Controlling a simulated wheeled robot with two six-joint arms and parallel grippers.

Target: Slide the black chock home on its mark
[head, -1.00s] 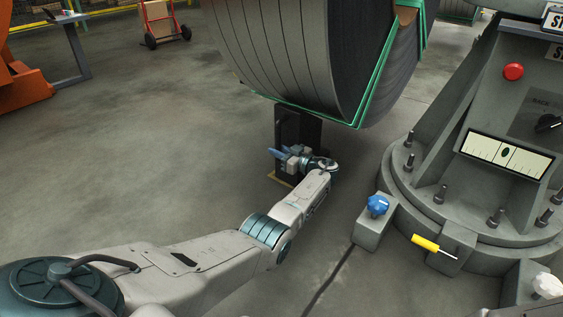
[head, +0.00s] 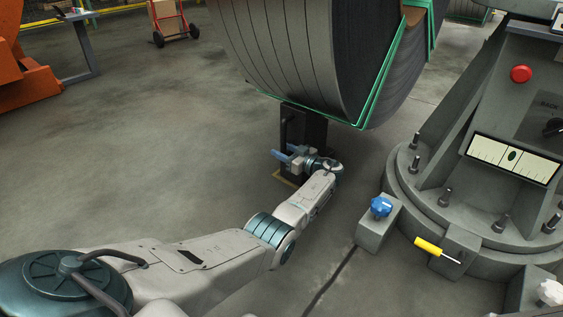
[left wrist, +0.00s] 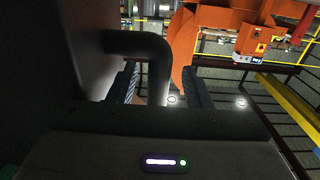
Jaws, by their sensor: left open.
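The black chock (head: 313,128) stands upright on the floor under the big steel coil, with a dark bent handle (head: 284,130) on its left side. A yellowish mark line (head: 284,179) shows on the floor at its foot, partly hidden by my arm. My left gripper (head: 284,154) is at the chock's handle side, low down. In the left wrist view the handle (left wrist: 158,62) runs down between the open fingers (left wrist: 165,88); I cannot tell whether they touch it. My right gripper is not in view.
The banded steel coil (head: 330,60) hangs close above the chock. To the right stand a grey machine base with bolts (head: 430,200), a blue knob (head: 381,207) and a yellow screwdriver (head: 430,246).

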